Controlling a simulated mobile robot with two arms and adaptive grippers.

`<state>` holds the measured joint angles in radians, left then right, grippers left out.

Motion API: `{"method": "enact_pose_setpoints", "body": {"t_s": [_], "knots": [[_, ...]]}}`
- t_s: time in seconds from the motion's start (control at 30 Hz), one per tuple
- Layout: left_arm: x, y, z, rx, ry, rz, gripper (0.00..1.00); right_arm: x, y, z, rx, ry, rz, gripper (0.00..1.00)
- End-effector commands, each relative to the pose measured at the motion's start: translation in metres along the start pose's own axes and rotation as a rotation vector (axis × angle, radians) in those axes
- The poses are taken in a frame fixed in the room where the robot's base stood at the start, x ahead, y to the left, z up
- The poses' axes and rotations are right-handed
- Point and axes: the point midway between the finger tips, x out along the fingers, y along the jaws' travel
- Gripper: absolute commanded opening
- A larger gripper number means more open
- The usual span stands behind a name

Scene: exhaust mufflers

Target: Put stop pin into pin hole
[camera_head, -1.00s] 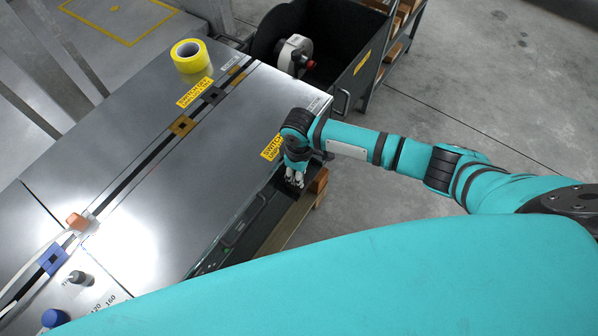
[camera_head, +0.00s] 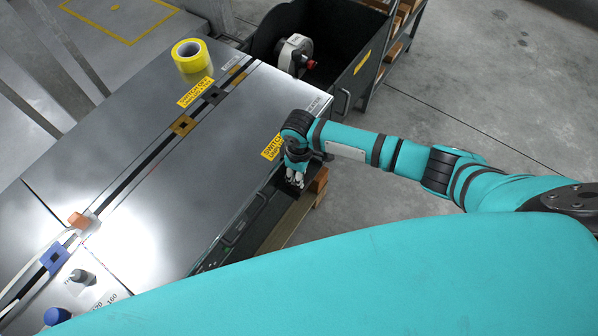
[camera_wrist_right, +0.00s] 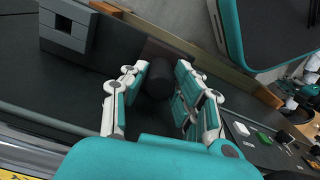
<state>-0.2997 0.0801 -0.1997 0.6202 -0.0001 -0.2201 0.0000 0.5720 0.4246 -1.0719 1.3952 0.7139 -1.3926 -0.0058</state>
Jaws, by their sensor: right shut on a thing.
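My right gripper (camera_head: 294,183) points down at the near right edge of the metal table, over a dark tray or shelf. In the right wrist view my right gripper (camera_wrist_right: 156,95) has its fingers on either side of a black cylinder (camera_wrist_right: 158,77), likely the stop pin, and is shut on it. The pin's lower end is hidden. Square blocks with dark square centres sit along the table's slot: a gold one (camera_head: 182,125), a dark grey one (camera_head: 214,95) and a blue one (camera_head: 54,257). I cannot tell which is the pin hole. My left gripper is not in view.
A yellow tape roll (camera_head: 190,56) stands on the metal table (camera_head: 135,195). An orange piece (camera_head: 79,220), a grey peg (camera_head: 80,277) and a blue knob (camera_head: 57,316) are at left. A black bin (camera_head: 345,60) adjoins the far end. A grey block (camera_wrist_right: 66,24) is by the gripper.

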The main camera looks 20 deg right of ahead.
Motion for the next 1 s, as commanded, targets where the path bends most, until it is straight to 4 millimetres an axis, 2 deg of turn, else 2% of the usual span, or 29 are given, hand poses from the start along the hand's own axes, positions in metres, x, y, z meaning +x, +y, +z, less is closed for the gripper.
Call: {"method": "enact_pose_setpoints", "body": {"t_s": [0.13, 0.17, 0.37, 0.63, 0.73, 0.87, 1.0], "knots": [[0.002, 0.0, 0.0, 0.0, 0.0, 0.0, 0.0, 0.004, 0.0, 0.0, 0.0, 0.0, 0.0, 0.0], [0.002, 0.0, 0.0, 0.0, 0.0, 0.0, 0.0, 0.004, 0.0, 0.0, 0.0, 0.0, 0.0, 0.29], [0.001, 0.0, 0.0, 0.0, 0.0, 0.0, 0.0, 0.003, 0.0, 0.0, 0.0, 0.0, 0.0, 0.55], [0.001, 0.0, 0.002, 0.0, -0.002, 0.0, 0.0, 0.002, 0.0, 0.0, 0.0, 0.001, 0.0, 0.55], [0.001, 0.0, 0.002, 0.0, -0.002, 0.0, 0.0, -0.004, 0.0, -0.001, 0.0, 0.003, 0.001, 0.55], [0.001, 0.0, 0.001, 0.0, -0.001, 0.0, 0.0, -0.024, 0.001, -0.001, 0.0, 0.004, 0.002, 0.55], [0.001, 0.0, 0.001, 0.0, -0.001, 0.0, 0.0, -0.055, 0.001, -0.001, -0.001, 0.005, 0.002, 0.55]]}}
